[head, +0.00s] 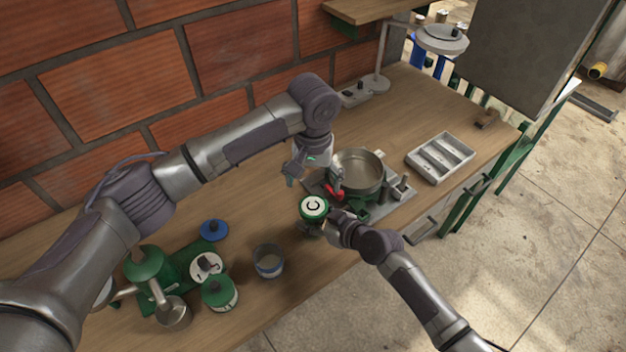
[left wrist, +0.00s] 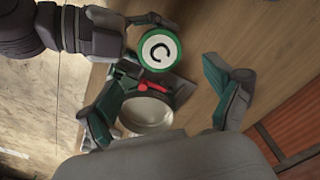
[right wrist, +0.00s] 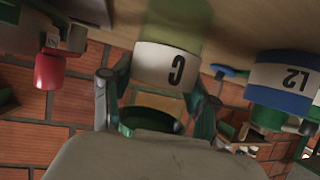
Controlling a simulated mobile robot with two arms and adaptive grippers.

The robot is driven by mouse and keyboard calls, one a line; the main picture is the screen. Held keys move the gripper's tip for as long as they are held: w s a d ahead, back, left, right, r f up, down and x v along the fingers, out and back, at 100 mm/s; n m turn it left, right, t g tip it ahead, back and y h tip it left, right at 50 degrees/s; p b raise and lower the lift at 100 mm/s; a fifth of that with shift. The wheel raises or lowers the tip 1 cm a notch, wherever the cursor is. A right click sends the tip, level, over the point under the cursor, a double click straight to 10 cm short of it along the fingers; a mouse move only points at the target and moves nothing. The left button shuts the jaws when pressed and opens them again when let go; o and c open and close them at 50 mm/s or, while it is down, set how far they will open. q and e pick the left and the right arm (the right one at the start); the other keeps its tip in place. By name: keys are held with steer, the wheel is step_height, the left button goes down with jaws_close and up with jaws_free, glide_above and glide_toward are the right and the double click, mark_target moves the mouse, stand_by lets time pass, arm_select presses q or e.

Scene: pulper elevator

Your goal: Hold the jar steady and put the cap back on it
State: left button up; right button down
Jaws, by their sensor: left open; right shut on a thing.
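A jar (right wrist: 167,62) labelled C, with a white band and green colour, is between my right gripper's fingers in the right wrist view. A green-rimmed white disc marked C (head: 313,207) faces up at the right gripper; it also shows in the left wrist view (left wrist: 158,50). I cannot tell whether this disc is a seated cap. My right gripper (head: 328,217) is shut on the C jar. My left gripper (head: 312,180) is open and empty, above and beyond the disc. A blue cap (head: 213,230) lies on the table to the left.
A metal pan (head: 358,172) stands on a plate just right of the left gripper, with a red part (head: 334,191) beside it. An open jar (head: 268,262) with a blue band, a green-topped jar (head: 220,292) and a green machine (head: 145,265) are left. A divided tray (head: 440,157) is right.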

mark_target(313, 206)
arm_select(q)
steer(key=shift+f, duration=4)
steer(key=shift+c, duration=0.2)
steer(key=c, duration=1.2)
steer(key=shift+o, duration=0.2)
steer(key=m, duration=0.3)
steer(key=o, duration=1.3)
